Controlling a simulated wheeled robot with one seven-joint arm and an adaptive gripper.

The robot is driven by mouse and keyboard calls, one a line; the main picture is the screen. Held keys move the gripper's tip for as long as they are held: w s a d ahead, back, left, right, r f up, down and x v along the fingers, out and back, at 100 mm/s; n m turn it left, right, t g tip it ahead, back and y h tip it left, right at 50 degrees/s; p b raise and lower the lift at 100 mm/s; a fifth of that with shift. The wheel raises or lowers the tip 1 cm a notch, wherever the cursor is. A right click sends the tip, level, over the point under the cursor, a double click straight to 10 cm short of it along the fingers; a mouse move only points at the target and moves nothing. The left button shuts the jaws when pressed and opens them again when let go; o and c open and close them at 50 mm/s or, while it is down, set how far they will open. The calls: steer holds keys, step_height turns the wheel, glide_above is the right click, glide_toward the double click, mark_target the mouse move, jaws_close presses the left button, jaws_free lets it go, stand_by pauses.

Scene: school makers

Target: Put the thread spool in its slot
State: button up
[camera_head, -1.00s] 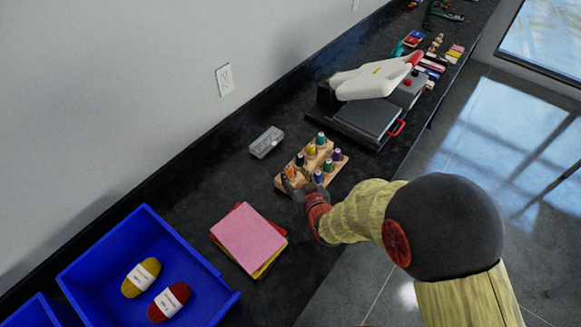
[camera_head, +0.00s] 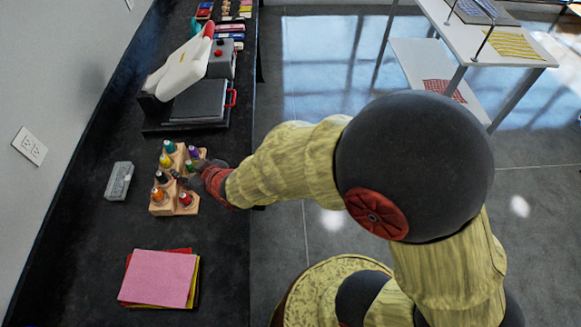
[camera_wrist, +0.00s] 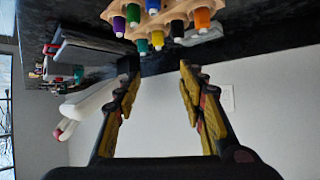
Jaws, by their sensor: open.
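The wooden spool rack (camera_head: 156,210) stands on the black counter and holds thread spools in two rows. The left row shows a green spool (camera_head: 169,147), a yellow (camera_head: 166,161), a black (camera_head: 161,177) and an orange one (camera_head: 158,195). The right row shows a purple (camera_head: 194,153), a green (camera_head: 189,166) and a red spool (camera_head: 185,199). In the wrist view a blue spool (camera_wrist: 152,6) also shows; my gripper seems to hide it in the head view. My gripper (camera_wrist: 157,70) is open and empty, its fingers close to the rack. I cannot tell whether they touch anything.
A grey box (camera_head: 119,180) lies left of the rack. A stack of coloured sheets (camera_head: 160,278) lies nearer. A heat press (camera_head: 190,100) with its lid raised stands behind the rack. The counter's edge runs just right of the rack.

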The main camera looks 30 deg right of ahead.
steer(key=s+d+r+m+g+h, duration=0.1)
steer(key=s+d+r+m+h, duration=0.1)
steer(key=s+d+r, duration=0.35)
steer(key=s+d+r+m+g+h, duration=0.1)
steer(key=s+d+r+h, duration=0.15)
steer(key=d+r, duration=0.65)
steer(key=s+d+r+m+g, duration=0.1)
steer(key=s+d, duration=0.3)
steer(key=s, duration=0.4)
steer(key=s+d+r+m+g, duration=0.1)
steer(key=s+d, duration=0.3)
steer(key=s, duration=0.4)
steer(key=shift+d+r+g+h, duration=0.25)
steer(key=shift+d+g+h, duration=0.15)
steer(key=shift+g, duration=0.1)
